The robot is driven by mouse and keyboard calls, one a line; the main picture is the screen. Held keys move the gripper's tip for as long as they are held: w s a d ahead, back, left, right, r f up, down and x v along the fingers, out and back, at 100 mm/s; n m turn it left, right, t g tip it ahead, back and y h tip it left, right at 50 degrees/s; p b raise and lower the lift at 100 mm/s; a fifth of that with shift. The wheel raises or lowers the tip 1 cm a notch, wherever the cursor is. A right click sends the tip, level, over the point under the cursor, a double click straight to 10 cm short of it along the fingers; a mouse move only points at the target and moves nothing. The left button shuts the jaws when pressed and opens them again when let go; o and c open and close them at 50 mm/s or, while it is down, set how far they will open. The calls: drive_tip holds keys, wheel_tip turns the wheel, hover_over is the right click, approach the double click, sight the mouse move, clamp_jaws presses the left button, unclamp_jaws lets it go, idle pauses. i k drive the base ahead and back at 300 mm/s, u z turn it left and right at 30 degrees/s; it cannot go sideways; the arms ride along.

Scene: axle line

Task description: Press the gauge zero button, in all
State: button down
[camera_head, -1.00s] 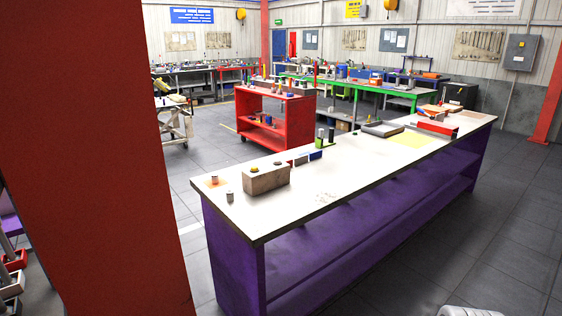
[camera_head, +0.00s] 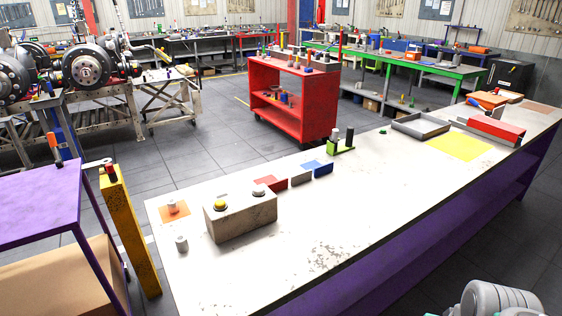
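A grey-brown box (camera_head: 241,222) stands on the near left part of the white-topped purple bench (camera_head: 330,210). On its top are a yellow button (camera_head: 220,204) at the left and a pale grey button (camera_head: 259,190) at the right. A yellow post (camera_head: 131,235) left of the bench carries a red button (camera_head: 110,169) on its top. No readable label shows which button is the gauge zero one. Part of my arm shows at the bottom right, apart from the box; my gripper's fingers are not in view.
A green holder (camera_head: 340,148) and a grey tray (camera_head: 420,126) stand farther along. A purple table (camera_head: 40,205) is at the left.

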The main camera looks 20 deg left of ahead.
sight(258, 191)
drive_tip(key=i, duration=0.55)
drive_tip(key=u, duration=3.3)
